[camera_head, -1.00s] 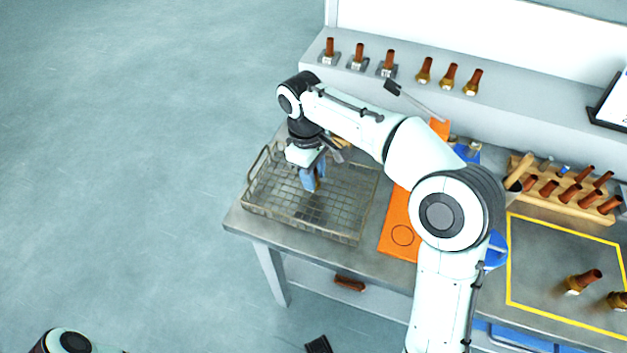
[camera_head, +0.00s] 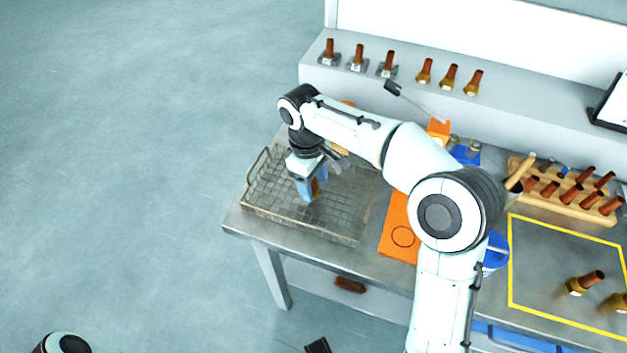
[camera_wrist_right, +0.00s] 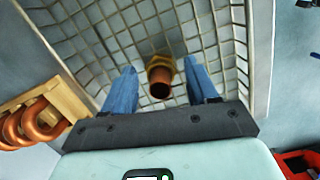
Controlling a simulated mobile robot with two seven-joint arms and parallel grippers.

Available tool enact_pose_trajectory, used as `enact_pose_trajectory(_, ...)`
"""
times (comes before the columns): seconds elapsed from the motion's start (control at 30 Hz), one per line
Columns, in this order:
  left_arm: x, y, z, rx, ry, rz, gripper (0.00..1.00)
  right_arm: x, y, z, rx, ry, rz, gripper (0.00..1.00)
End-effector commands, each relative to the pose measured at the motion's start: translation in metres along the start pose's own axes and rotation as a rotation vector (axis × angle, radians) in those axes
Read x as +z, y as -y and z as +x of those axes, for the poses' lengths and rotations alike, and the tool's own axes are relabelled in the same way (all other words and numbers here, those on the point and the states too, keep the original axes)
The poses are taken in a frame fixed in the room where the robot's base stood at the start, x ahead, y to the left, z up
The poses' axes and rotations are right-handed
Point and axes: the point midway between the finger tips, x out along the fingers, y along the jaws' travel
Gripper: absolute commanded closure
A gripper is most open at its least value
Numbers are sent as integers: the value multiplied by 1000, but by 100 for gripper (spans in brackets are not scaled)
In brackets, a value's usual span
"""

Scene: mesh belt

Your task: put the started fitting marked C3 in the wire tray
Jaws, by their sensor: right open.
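The fitting is a copper tube on a brass nut (camera_wrist_right: 160,80). It stands roughly upright on the mesh of the wire tray (camera_wrist_right: 85,22), and no mark on it is readable. In the head view the fitting (camera_head: 316,189) is partly hidden by my fingers. The wire tray (camera_head: 300,224) sits at the left end of the bench. My right gripper (camera_wrist_right: 163,90) is open, its blue fingers on either side of the fitting with gaps. It also shows over the tray in the head view (camera_head: 309,194). My left gripper is out of view.
An orange mat (camera_head: 394,243) lies right of the tray. A wooden rack (camera_head: 563,200) holds several copper pieces. My right arm hides part of the bench middle.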

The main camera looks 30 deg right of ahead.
Motion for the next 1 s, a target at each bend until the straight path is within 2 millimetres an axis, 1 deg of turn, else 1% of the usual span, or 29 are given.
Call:
enact_pose_trajectory(0.17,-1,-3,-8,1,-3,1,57,-1,0,-29,2,-5,0,42)
enact_pose_trajectory(0.4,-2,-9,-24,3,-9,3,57,-1,0,-83,2,-5,-1,42)
enact_pose_trajectory(0.53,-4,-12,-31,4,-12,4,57,-1,0,-105,2,-4,-1,42)
enact_pose_trajectory(0.6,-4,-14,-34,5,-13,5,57,-1,0,-112,2,-3,0,42)
enact_pose_trajectory(0.7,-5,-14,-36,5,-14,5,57,0,0,-119,1,-1,0,42)
enact_pose_trajectory(1.0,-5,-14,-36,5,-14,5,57,0,0,-121,1,0,0,42)
